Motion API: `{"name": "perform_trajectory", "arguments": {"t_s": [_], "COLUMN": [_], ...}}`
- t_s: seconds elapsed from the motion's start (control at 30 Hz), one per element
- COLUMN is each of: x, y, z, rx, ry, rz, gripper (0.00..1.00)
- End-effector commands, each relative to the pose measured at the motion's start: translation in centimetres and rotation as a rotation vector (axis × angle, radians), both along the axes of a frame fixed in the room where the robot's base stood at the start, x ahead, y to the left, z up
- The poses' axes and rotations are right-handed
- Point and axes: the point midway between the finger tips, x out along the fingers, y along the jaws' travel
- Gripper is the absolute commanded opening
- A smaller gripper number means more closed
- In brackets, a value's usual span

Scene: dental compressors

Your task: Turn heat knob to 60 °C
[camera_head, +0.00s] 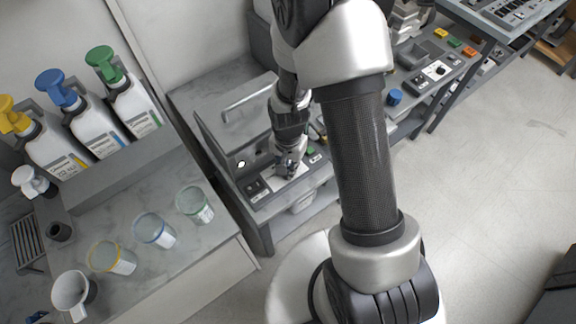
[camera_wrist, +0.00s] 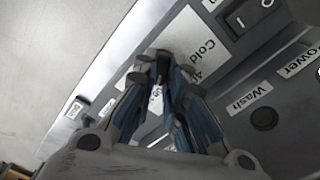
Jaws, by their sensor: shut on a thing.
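My gripper (camera_head: 289,168) is down at the front control panel of the grey bench unit. In the wrist view its two blue-padded fingers (camera_wrist: 162,62) are closed together over the white heat scale (camera_wrist: 196,40). The words "Cold" and "40" show beside the fingers. The heat knob is hidden between the fingertips, and its pointer cannot be read. The 60 mark is not visible.
In the wrist view a black rocker switch (camera_wrist: 248,12) sits near the "Power" label (camera_wrist: 297,62). A dark round button (camera_wrist: 264,118) is by the "Wash" label. Colour-topped pump bottles (camera_head: 88,125) and several cups (camera_head: 154,231) stand on the left counter.

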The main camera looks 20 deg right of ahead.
Motion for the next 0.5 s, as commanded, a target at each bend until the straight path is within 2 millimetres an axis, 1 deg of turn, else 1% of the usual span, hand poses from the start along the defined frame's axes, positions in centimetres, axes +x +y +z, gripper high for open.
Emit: {"name": "perform_trajectory", "arguments": {"t_s": [0.1, 0.13, 0.4, 0.5], "x": [0.09, 0.09, 0.04, 0.02], "y": [-0.02, -0.02, -0.01, -0.01], "z": [0.03, 0.03, 0.02, 0.01], "rx": [0.0, 0.0, 0.0, 0.001], "ry": [-0.003, -0.003, -0.001, -0.001], "rz": [-0.003, -0.003, -0.002, -0.001], "gripper": [0.0, 0.13, 0.31, 0.32]}}
